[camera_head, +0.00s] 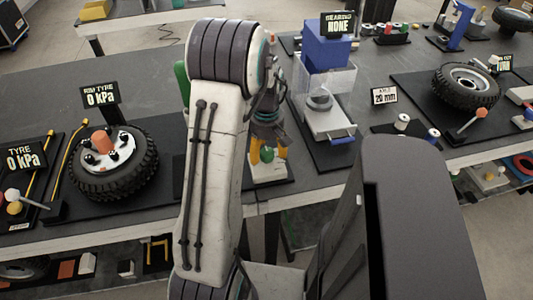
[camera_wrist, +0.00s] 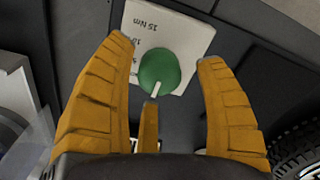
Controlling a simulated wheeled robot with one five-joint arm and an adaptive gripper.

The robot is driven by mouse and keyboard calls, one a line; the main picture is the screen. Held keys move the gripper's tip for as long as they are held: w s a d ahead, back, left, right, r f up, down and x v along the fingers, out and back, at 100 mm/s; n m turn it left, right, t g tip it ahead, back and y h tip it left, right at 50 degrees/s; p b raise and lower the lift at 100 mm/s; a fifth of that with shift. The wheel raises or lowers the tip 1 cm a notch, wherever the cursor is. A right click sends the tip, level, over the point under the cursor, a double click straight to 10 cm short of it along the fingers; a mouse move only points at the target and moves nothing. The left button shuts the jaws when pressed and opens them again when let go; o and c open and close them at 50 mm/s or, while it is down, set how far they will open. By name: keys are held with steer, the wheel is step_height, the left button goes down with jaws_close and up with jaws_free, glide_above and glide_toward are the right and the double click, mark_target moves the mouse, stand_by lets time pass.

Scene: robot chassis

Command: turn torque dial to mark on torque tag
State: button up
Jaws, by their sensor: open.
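The torque dial is a green round knob (camera_wrist: 160,68) with a white pointer, on a white plate (camera_wrist: 188,38) in the wrist view. The pointer slants down and slightly left. The plate carries a "15 Nm" mark at its top left and smaller, partly hidden marks down its left side. My gripper (camera_wrist: 166,56) is open, its yellow fingers spread either side of the knob with a third below it. I cannot tell whether they touch it. In the head view the green knob (camera_head: 267,154) shows among the fingers, above the white plate (camera_head: 268,174). No torque tag is readable; my arm covers part of the bench.
Right of my gripper stands a blue press (camera_head: 327,48) with a clear guard. Another tyre (camera_head: 465,88) lies farther right. A tyre edge (camera_wrist: 298,150) shows at wrist view's lower right.

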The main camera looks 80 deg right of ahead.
steer(key=shift+f, duration=0.7)
steer(key=shift+c, duration=0.2)
steer(key=c, duration=1.1)
steer(key=shift+c, duration=0.2)
